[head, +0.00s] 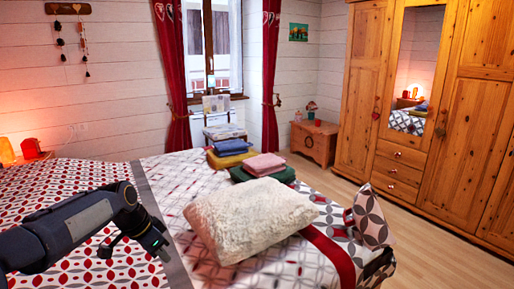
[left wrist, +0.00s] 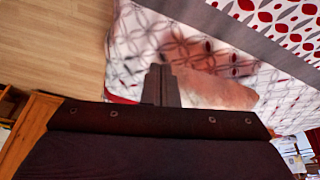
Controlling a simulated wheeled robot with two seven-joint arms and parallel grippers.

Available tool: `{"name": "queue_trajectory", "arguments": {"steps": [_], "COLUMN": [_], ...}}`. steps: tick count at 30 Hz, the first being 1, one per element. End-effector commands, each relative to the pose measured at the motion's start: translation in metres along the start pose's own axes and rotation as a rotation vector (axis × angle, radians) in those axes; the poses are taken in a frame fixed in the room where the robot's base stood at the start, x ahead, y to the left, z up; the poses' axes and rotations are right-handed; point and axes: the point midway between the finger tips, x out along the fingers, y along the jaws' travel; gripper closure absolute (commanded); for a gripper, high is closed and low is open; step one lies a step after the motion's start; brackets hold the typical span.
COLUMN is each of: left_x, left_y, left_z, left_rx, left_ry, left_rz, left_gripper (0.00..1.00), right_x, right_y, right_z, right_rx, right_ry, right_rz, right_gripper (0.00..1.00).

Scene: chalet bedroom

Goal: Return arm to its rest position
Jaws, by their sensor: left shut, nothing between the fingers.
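My left arm comes in from the left in the head view, over the patterned bed (head: 80,179). Its gripper (head: 163,257) points down beside the cream fluffy pillow (head: 235,217), to the left of it and apart from it in the picture. In the left wrist view the left gripper (left wrist: 160,84) shows its fingers closed together with nothing between them. The pillow (left wrist: 213,91) lies beyond the fingers there, on the bed cover (left wrist: 150,40). My right gripper is in neither view.
Folded towels (head: 262,164) lie on the bed behind the pillow. A patterned cushion (head: 370,217) stands at the bed's right end. A wooden wardrobe (head: 365,80) and a small wooden chest (head: 314,142) stand along the walls. The wooden floor at right (head: 440,250) is clear.

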Motion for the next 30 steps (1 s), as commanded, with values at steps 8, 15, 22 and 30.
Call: {"name": "queue_trajectory", "arguments": {"steps": [8,15,22,30], "left_x": [-0.074,-0.076,-0.058,-0.082], "left_y": [0.094,0.169,0.215,0.236], "left_z": [0.088,0.156,0.195,0.196], "left_rx": [-0.340,-0.602,-0.762,-0.839], "left_ry": [0.104,0.187,0.242,0.266], "left_rz": [-0.040,-0.034,-0.017,-0.005], "left_gripper": [1.00,1.00,1.00,1.00], "right_x": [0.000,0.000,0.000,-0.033], "right_y": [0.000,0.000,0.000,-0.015], "right_z": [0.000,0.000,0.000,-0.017], "right_rx": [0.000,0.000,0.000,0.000], "right_ry": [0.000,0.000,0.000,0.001], "right_rz": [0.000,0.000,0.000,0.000], "right_gripper": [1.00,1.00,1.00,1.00]}}
